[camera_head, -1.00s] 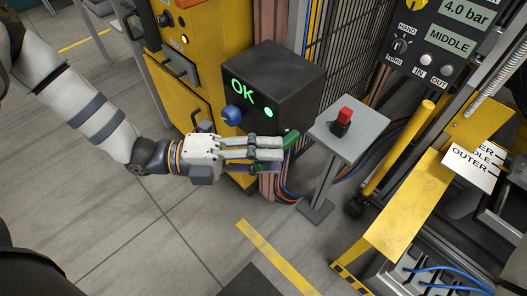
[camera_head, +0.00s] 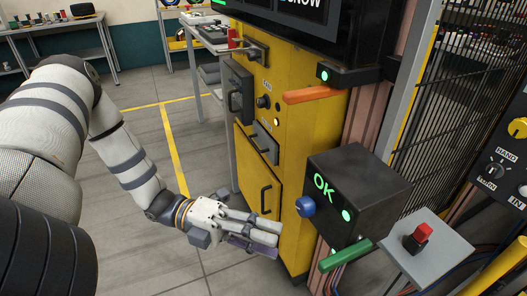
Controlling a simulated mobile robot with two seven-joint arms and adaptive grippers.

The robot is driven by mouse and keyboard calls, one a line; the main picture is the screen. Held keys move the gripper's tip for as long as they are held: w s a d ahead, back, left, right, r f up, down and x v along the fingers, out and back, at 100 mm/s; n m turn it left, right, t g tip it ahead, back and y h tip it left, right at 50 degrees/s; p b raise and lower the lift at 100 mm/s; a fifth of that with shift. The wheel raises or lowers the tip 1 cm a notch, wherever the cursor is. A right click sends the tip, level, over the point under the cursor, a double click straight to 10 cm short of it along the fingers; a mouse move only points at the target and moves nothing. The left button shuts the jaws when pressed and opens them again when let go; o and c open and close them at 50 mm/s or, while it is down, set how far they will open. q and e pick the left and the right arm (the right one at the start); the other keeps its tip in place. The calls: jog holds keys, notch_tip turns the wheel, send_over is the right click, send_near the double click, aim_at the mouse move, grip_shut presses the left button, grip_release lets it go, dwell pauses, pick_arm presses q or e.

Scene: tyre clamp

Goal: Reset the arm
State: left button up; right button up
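My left arm comes in from the left and reaches down toward the yellow cabinet. My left gripper (camera_head: 266,239) is in front of the cabinet's lower part, left of the black box. Its fingers point right and lie close together in this view. The black box (camera_head: 376,194) shows a green OK, a blue knob (camera_head: 306,207) and a green light. A green handle (camera_head: 346,255) sticks out below the box, apart from the gripper. My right gripper is out of view.
The yellow cabinet (camera_head: 306,142) has black handles and an orange bar (camera_head: 314,95). A grey pedestal (camera_head: 432,252) with a red button (camera_head: 420,233) stands right of the box. A mesh fence is behind. Open floor (camera_head: 150,110) lies left, with benches at the back.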

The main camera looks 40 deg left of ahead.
pick_arm(q)
jog(key=s+d+f+n+g+y+p, duration=0.1)
jog(key=s+f+n+g+y, duration=0.4)
jog(key=s+n, duration=0.7)
jog(key=s+d+f+n+g+y+p, duration=0.1)
jog(key=s+f+n+g+y+p, duration=0.2)
jog(key=s+f+n+y, duration=0.6)
jog(key=s+n+g+y, duration=0.2)
jog(key=n, duration=0.8)
jog(key=shift+s+f, duration=0.35)
jog(key=shift+f, duration=0.05)
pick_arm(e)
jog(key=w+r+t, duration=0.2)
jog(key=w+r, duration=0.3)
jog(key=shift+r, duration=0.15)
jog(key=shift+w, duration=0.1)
